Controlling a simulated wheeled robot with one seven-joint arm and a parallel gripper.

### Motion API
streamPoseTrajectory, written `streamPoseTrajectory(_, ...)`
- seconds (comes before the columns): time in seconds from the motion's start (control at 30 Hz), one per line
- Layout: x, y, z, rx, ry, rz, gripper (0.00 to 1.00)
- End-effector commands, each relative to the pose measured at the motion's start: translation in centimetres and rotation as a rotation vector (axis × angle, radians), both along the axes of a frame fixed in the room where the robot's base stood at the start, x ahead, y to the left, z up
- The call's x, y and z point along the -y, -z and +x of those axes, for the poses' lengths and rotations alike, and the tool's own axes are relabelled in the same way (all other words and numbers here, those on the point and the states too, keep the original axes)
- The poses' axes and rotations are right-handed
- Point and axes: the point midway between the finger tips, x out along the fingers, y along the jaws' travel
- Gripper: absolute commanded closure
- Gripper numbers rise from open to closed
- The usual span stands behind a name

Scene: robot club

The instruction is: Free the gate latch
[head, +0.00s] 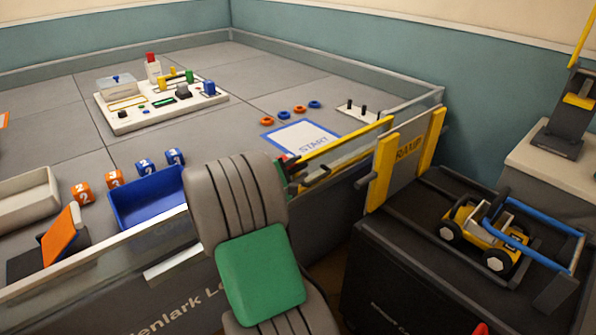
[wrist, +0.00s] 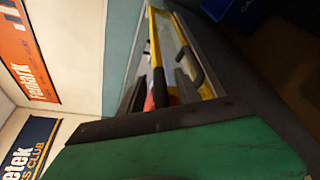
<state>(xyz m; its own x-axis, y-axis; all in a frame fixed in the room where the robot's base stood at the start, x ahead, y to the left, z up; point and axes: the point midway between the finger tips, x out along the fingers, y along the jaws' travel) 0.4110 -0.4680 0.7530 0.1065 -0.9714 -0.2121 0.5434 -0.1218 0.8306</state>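The gate is a clear panel in a yellow frame (head: 345,139) at the right end of the near arena wall. A dark curved handle (head: 318,174) is on it; the handle also shows in the wrist view (wrist: 190,72). A small red part, perhaps the latch, shows at the gate's left end (head: 283,158) and behind a dark edge in the wrist view (wrist: 150,101). My gripper (head: 294,176) is close beside this end, mostly hidden by my grey and green arm. Its fingers are not clear, nor is any contact with the latch or handle.
A ramp panel (head: 408,150) with yellow posts stands upright right of the gate. A yellow wheeled vehicle (head: 484,234) with a blue bar is on the dark stand (head: 400,240). Inside the arena are a blue bin (head: 150,205), numbered cubes and a START mat (head: 300,140).

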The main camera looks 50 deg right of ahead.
Motion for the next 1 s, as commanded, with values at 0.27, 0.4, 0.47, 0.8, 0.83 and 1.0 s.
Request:
streamPoseTrajectory(0.27,0.01,-0.04,0.04,0.001,-0.001,0.001,0.66)
streamPoseTrajectory(0.4,-0.01,-0.02,0.03,0.001,-0.001,0.001,0.77)
streamPoseTrajectory(0.47,-0.02,0.03,0.03,0.001,0.000,0.001,0.82)
streamPoseTrajectory(0.8,-0.09,0.34,-0.07,-0.004,0.000,0.006,1.00)
streamPoseTrajectory(0.83,-0.09,0.37,-0.08,-0.005,0.000,0.007,1.00)
streamPoseTrajectory(1.0,-0.12,0.53,-0.13,-0.007,0.000,0.009,1.00)
